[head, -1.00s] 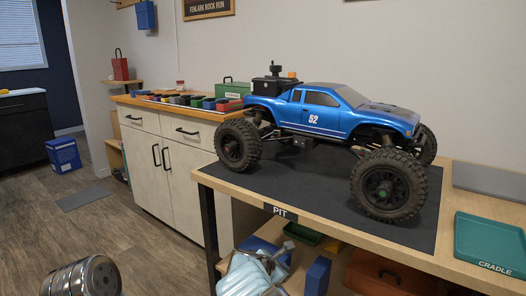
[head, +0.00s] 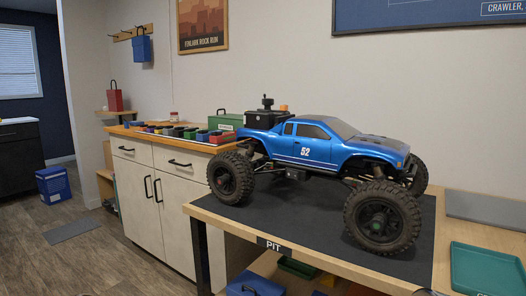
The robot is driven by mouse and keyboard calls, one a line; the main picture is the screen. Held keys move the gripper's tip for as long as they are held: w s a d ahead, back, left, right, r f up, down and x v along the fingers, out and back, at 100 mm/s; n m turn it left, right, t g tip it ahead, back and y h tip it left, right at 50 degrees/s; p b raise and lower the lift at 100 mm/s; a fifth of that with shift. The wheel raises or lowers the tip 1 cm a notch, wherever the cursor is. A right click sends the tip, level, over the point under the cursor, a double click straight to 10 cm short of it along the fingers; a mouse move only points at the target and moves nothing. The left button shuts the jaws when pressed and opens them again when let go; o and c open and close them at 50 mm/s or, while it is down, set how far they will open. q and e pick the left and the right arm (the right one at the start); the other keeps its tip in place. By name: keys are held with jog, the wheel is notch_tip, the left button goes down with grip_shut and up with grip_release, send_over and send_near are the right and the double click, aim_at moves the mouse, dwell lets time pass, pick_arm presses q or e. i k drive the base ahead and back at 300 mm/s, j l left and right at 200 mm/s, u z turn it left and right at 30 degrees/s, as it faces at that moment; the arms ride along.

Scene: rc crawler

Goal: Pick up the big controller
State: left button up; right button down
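A black box-shaped device (head: 266,117) with a knob on top and an orange part stands behind the rear of the blue truck. It looks like the big controller, but its lower part is hidden by the truck and I cannot be sure. The blue crawler truck (head: 318,146) with number 52 stands on the dark mat (head: 300,224) of the pit table. Neither of my grippers is in view.
A white cabinet (head: 168,190) with a wooden top holds a row of small coloured bins (head: 180,132) and a green box (head: 228,122). A teal tray (head: 485,268) lies at the table's right.

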aim_at(252, 119)
jog(key=j+z, duration=0.15)
jog(key=z, duration=0.75)
jog(key=j+z, duration=0.5)
jog(key=j, duration=0.2)
jog(key=k+j+z, duration=0.1)
jog(key=j+z, duration=0.4)
jog(key=j, duration=0.15)
